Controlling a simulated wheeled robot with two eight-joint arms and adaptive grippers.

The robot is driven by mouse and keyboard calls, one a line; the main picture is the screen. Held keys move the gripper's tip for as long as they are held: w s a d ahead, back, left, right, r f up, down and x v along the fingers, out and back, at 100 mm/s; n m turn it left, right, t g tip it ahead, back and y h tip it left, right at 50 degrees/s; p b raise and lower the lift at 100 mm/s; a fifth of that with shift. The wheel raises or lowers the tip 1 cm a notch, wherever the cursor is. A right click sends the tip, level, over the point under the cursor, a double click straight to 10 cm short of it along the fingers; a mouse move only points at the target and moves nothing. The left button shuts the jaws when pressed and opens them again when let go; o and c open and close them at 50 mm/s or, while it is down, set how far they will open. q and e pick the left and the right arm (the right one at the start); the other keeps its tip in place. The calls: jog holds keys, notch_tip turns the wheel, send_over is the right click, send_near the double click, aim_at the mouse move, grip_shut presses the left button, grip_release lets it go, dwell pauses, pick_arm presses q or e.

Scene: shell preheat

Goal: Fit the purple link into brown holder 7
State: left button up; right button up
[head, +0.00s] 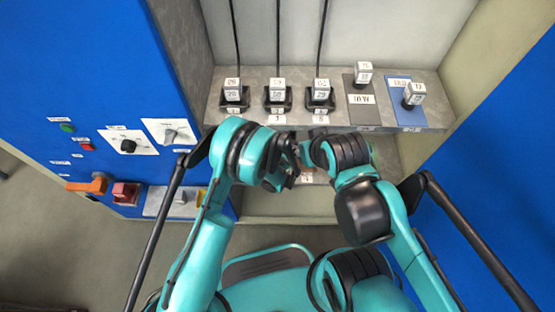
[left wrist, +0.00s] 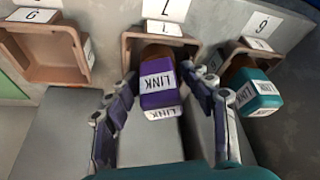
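The purple link (left wrist: 158,92) is in the left wrist view, with a white LINK label that reads upside down. Its brown far end lies within the mouth of brown holder 7 (left wrist: 128,48), while the purple part sticks out towards me. I cannot tell how deep it sits. My left gripper (left wrist: 163,82) has one finger on each side of the link, with a visible gap on both sides. In the head view my arms hide the holder area, and my right gripper's fingers cannot be made out.
A teal link (left wrist: 257,93) sits at the brown holder (left wrist: 233,65) on the right. An empty brown holder (left wrist: 45,52) is on the left. In the head view, a grey shelf (head: 335,112) with several cabled blocks lies beyond my arms, and blue cabinets stand on both sides.

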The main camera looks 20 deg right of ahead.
pick_arm(q)
jog(key=shift+r+p, duration=0.5)
jog(key=shift+p, duration=0.05)
jog(key=p+v, duration=0.2)
jog(key=v, duration=0.4)
jog(key=s+d+f+b, duration=0.1)
jog(key=s+b, duration=0.2)
jog(key=s, duration=0.8)
jog(key=shift+s+d+b, duration=0.2)
jog(key=shift+s+b, duration=0.1)
jog(key=shift+b, duration=0.05)
jog(key=shift+f, duration=0.15)
